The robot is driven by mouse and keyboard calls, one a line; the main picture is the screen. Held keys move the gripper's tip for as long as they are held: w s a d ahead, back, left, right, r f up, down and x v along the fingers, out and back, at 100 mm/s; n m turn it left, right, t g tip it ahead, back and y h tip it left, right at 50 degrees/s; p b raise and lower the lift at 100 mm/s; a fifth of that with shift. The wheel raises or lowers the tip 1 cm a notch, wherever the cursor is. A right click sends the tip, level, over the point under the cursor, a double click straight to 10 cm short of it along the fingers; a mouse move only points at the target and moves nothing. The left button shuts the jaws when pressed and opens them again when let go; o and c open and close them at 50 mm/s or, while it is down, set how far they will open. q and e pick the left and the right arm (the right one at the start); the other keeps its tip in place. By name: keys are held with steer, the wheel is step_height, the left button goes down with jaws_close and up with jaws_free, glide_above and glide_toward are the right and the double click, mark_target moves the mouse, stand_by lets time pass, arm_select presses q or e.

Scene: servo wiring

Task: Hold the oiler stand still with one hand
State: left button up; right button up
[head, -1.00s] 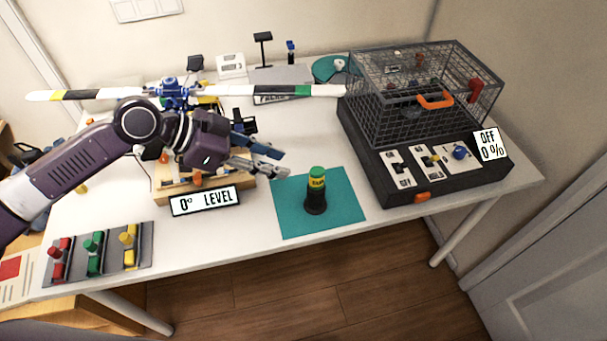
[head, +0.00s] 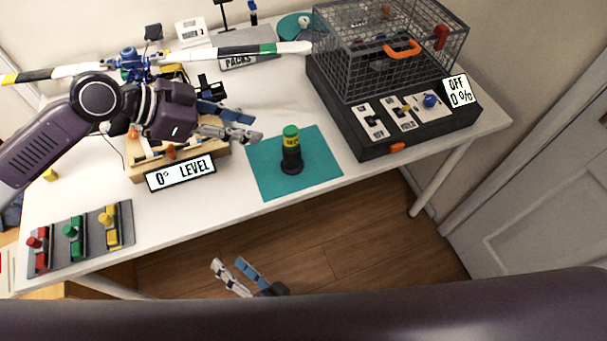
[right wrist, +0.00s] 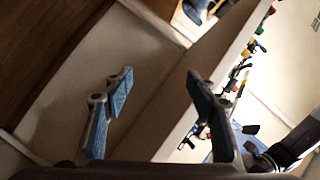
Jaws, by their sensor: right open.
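The oiler stand (head: 291,166) is a dark round base with an upright black, yellow-banded body and a green cap (head: 291,132) on top. It stands on a teal mat (head: 325,166) near the table's front edge. My left gripper (head: 247,127) hangs to the left of it, fingers apart and empty, not touching it. My right gripper (head: 228,263) is open and empty in front of the table edge, below and left of the stand. In the right wrist view its fingers (right wrist: 160,80) are wide apart with nothing between them. I cannot make out the stand there.
A wire cage on a black control box (head: 375,146) stands to the right. A wooden block with a "0° LEVEL" sign (head: 180,173) is left of the mat. Red, green and yellow levers (head: 72,230) are at front left. A striped rotor bar (head: 235,52) spans behind.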

mark_target(295, 158)
step_height(295, 158, up, 15)
steer(key=w+a+m+t+y, duration=0.1)
steer(key=a+m+t+y, duration=0.15)
steer(key=m, duration=0.35)
steer(key=w+d+m+t+h, duration=0.1)
steer(key=w+d+m+h, duration=0.1)
steer(key=w+d+m, duration=0.2)
steer(key=w+d+r+m+t+h, duration=0.1)
steer(key=w+d+m+h, duration=0.2)
steer(key=d+m, duration=0.6)
steer(key=w+d+m+t+h, duration=0.1)
steer(key=w+d+m+h, duration=0.2)
steer(key=w+d+m, duration=0.4)
steer(key=shift+d+r+m+t, duration=0.1)
steer(key=shift+d+m+t, duration=0.05)
steer(key=shift+m, duration=0.75)
steer(key=shift+d+r+m+t, duration=0.1)
steer(key=shift+m, duration=0.8)
steer(key=shift+w+d, duration=0.1)
steer(key=shift+w, duration=0.15)
steer(key=x, duration=0.7)
steer(key=shift+w, duration=0.2)
steer(key=shift+c, duration=0.3)
